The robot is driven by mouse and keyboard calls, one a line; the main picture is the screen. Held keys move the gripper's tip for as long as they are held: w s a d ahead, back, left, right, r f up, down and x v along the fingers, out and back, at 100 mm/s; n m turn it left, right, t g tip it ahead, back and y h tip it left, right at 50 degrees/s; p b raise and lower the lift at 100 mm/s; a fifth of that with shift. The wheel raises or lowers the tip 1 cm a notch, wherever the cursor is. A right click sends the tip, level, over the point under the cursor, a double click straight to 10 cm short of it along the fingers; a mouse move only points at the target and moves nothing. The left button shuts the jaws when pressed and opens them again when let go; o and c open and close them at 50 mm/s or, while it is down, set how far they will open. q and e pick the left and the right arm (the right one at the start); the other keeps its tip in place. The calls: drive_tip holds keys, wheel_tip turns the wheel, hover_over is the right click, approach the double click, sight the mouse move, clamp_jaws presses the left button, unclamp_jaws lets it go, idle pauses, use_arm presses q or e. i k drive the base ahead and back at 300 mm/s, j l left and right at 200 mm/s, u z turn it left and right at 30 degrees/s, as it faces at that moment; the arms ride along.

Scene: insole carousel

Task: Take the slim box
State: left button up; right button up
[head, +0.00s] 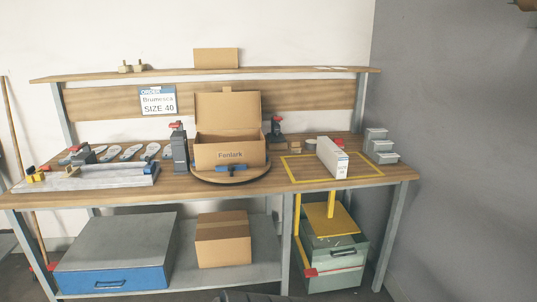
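A slim white box (332,158) stands upright on its narrow edge on the right part of the workbench, inside a yellow taped outline (293,176). It has small dark print on its near end, too small to read. Neither of my grippers shows in the head view. A dark rounded shape at the bottom edge is too cut off to identify.
An open cardboard box (230,154) marked "Fenlark" sits on a round turntable (231,177) left of the slim box. Grey bins (381,147) are stacked to its right. Insoles (131,152) and a grey fixture (90,178) lie at left. An order sign (158,100) reads "Brumosca SIZE 40".

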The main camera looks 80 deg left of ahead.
sight(335, 159)
drive_tip(key=u, duration=2.15)
drive_tip(key=i+u, duration=0.5)
drive_tip(key=i, duration=1)
